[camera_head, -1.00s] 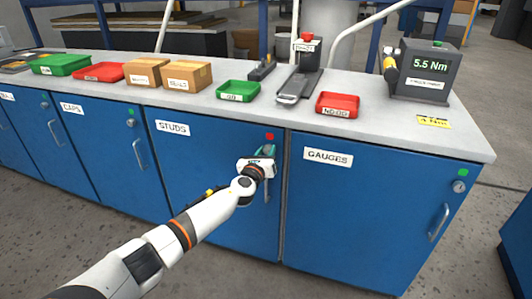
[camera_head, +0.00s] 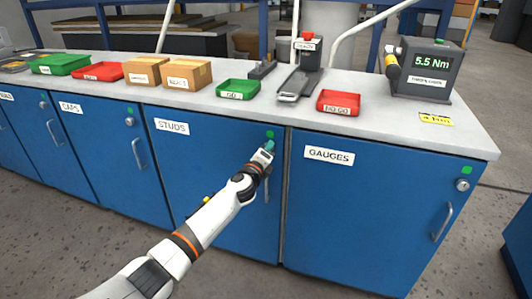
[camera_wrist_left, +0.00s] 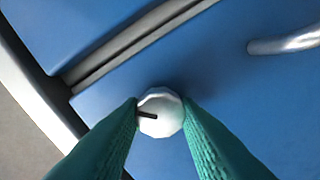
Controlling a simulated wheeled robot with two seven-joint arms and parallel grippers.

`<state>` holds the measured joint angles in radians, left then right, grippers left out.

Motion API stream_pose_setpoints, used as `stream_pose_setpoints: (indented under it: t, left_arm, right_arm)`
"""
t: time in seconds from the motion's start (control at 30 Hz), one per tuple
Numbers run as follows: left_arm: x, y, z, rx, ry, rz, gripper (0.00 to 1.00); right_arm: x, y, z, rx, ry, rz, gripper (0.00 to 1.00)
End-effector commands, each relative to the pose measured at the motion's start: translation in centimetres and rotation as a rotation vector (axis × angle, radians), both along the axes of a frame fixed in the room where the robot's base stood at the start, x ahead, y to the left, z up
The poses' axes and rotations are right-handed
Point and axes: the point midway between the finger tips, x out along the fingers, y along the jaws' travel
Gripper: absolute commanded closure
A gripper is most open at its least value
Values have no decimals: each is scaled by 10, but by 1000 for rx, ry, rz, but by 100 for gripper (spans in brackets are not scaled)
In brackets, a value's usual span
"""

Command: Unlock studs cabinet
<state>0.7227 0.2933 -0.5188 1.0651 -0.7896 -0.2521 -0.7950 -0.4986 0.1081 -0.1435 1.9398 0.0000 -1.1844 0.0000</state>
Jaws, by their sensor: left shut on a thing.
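The studs cabinet (camera_head: 215,190) has a blue door with a white STUDS label (camera_head: 172,127) and looks closed. A green indicator (camera_head: 270,134) shows at its top right corner. My left gripper (camera_head: 268,147) is at the lock just below that indicator and hides most of it in the head view. In the left wrist view, its green fingers are shut on the round silver lock knob (camera_wrist_left: 160,113), one on each side. A dark slot shows on the knob's face. The cabinet's handle (camera_head: 267,190) is below, partly hidden by my gripper. My right gripper is not in view.
The gauges cabinet (camera_head: 370,210) is to the right, the caps cabinet (camera_head: 115,155) to the left, both closed with green indicators. On the worktop are green and red trays, cardboard boxes (camera_head: 188,75) and a torque display (camera_head: 430,70).

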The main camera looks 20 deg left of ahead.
Motion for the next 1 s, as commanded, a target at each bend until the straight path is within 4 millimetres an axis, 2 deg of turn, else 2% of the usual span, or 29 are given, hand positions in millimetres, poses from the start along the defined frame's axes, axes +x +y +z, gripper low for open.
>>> stream_pose_setpoints:
  t: [0.2,0.6,1.0]
  left_arm:
    - [0,0,-1,-209,7,0,94]
    - [0,1,-1,-559,20,1,94]
    - [0,1,-1,-754,25,1,94]
  right_arm:
    - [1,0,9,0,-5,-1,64]
    - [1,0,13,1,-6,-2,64]
    - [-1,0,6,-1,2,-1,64]
